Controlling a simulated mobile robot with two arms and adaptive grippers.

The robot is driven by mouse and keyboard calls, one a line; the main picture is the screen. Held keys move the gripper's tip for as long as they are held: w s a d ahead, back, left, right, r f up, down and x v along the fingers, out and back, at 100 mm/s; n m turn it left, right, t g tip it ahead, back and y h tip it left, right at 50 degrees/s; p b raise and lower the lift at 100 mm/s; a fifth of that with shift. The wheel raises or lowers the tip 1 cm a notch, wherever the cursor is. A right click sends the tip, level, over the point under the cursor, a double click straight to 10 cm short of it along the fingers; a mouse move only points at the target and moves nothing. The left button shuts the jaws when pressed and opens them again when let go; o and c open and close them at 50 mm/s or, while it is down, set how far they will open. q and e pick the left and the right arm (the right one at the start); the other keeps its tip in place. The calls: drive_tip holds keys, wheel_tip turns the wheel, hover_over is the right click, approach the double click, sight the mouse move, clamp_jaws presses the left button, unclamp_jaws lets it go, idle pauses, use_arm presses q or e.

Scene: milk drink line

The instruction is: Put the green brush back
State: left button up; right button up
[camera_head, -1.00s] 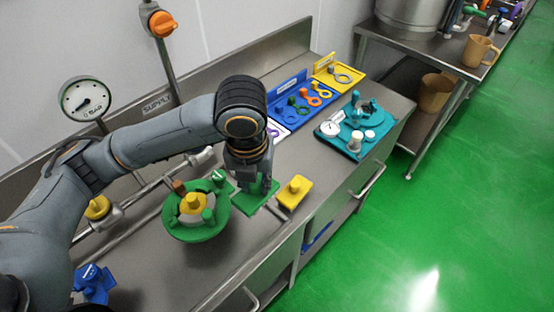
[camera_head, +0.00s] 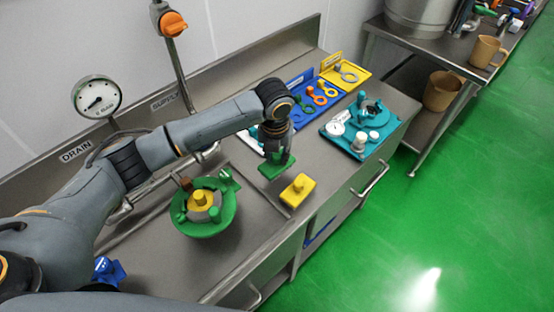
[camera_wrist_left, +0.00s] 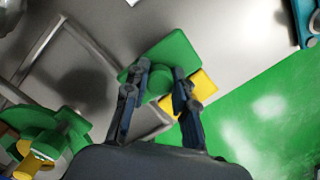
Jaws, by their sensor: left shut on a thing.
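My left gripper (camera_head: 277,155) is shut on the green brush (camera_head: 271,169), above the steel counter. In the left wrist view, the gripper's two fingers (camera_wrist_left: 158,84) close on the brush's round handle. The brush's flat green block (camera_wrist_left: 172,54) shows beyond them, and a dark shadow lies apart from it on the steel. A yellow block with a knob (camera_head: 298,190) rests on the counter just right of and nearer than the brush. In the left wrist view that yellow block (camera_wrist_left: 204,88) is partly hidden by the brush and a finger. My right gripper is not in view.
A green round part with a yellow centre (camera_head: 203,222) sits left of the gripper. A blue tool board (camera_head: 317,105), a yellow board (camera_head: 342,74) and a teal tray (camera_head: 348,146) lie beyond. Another steel table (camera_head: 440,55) with jugs stands at the back right.

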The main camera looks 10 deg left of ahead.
sight(277, 163)
use_arm(q)
drive_tip(key=shift+w+f, duration=0.2)
drive_tip(key=shift+f, duration=0.05)
wheel_tip(277, 163, down, 2)
drive_tip(key=shift+f+p, duration=0.25)
drive_tip(key=shift+p, duration=0.05)
drive_tip(key=shift+f, duration=0.5)
drive_tip(key=o, duration=1)
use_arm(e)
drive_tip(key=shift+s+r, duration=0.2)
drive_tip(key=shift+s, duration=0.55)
